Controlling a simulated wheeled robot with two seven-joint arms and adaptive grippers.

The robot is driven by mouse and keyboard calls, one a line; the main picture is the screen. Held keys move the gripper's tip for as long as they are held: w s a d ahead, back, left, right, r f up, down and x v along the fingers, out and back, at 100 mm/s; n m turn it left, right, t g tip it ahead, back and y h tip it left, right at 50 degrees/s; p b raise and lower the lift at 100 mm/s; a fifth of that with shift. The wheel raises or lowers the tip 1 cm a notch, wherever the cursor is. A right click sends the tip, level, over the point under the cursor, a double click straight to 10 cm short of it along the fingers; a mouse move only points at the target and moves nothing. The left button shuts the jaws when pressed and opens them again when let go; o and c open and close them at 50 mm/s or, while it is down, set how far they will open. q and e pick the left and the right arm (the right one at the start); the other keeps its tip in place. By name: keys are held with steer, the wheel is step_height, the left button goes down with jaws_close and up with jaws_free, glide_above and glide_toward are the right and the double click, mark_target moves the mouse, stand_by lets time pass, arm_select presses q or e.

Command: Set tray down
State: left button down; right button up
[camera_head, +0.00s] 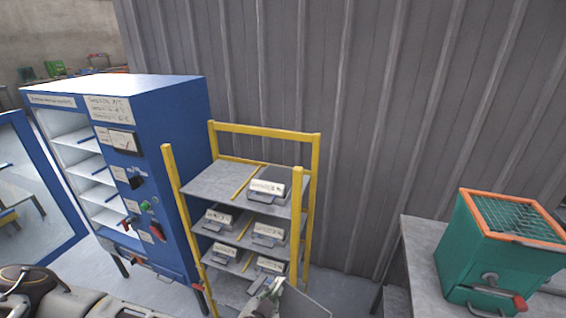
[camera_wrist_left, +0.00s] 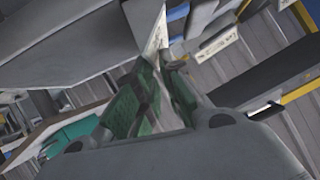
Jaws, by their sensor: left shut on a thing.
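My left gripper (camera_head: 268,294) is low in the middle of the head view, in front of the yellow rack's lower shelves. It is shut on a flat grey tray (camera_head: 305,304), which extends to its right and is cut by the frame's bottom edge. In the left wrist view, the green-padded fingers of my left gripper (camera_wrist_left: 163,62) meet at the tray's edge. The large grey surface at the upper left there looks like the tray (camera_wrist_left: 60,45). Nothing visible supports the tray from below. My right gripper is not in view.
A yellow-framed rack (camera_head: 262,129) has grey shelves holding several labelled metal boxes with handles. A blue cabinet (camera_head: 180,150) with an open shelved front stands to its left. At right, a green machine (camera_head: 460,250) with an orange-rimmed mesh top stands on a grey table (camera_head: 420,240).

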arm_select(q)
steer(key=s+d+r+h, duration=0.1)
steer(key=d+r, duration=0.2)
steer(key=d, duration=0.3)
steer(key=r+n+y, duration=0.2)
steer(key=y, duration=0.1)
glide_above(256, 282)
steer(key=shift+f, duration=0.15)
steer(key=a+f+n+y, duration=0.1)
steer(key=a+f, duration=0.1)
steer(key=a, duration=0.4)
steer(key=s+a+f, duration=0.1)
steer(key=a+f, duration=0.2)
steer(key=a, duration=0.4)
steer(key=shift+s+a+f+n+t+y, duration=0.25)
steer(key=shift+s+f+n+t+y, duration=0.05)
steer(key=shift+n+y, duration=0.1)
stand_by(0.8)
